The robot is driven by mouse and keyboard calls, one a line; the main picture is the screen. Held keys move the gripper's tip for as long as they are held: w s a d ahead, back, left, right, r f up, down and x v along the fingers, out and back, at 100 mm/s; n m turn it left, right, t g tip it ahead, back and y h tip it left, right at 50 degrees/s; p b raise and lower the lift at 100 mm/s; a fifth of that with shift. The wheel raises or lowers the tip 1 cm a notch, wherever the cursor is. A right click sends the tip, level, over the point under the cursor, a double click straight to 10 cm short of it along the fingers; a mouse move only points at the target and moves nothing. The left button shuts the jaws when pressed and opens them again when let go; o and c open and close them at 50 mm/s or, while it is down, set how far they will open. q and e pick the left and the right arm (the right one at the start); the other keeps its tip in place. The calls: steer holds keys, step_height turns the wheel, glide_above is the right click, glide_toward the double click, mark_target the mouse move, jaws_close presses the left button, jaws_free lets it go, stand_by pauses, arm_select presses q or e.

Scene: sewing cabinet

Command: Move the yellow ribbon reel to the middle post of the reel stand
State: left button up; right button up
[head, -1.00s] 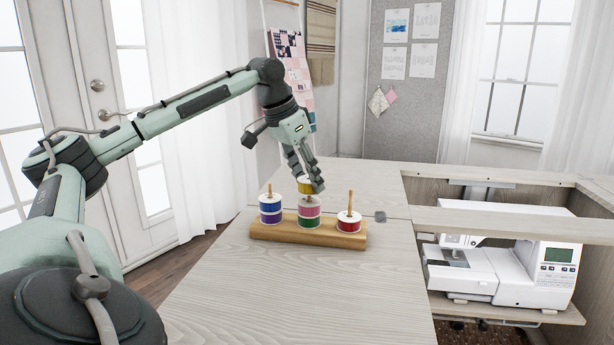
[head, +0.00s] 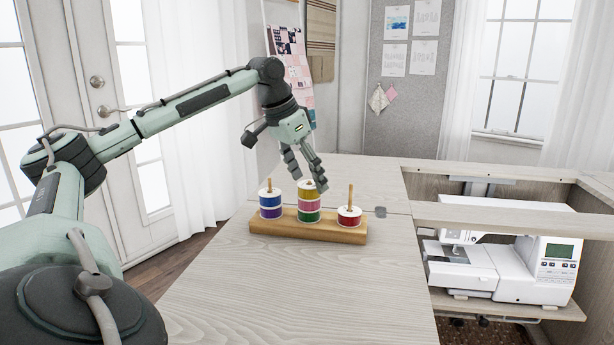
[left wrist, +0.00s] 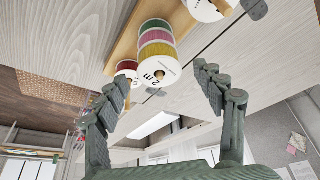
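The yellow ribbon reel (head: 308,189) sits on top of the pink reel (head: 308,205) and the green reel (head: 308,218) at the middle post of the wooden reel stand (head: 290,232). In the left wrist view the yellow reel (left wrist: 157,52) is outermost in that stack, its white end face towards the camera. My left gripper (head: 309,181) is just above the stack with its fingers spread. In the left wrist view the fingers (left wrist: 160,76) stand apart on both sides of the yellow reel, with visible gaps. My right gripper is not in view.
The right post carries a red reel (head: 349,217). The cabinet top (head: 300,290) in front is clear. A white sewing machine (head: 500,265) stands in the recess at the right.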

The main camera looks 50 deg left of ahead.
arm_select(q)
steer(key=v, duration=1.2)
stand_by(0.5)
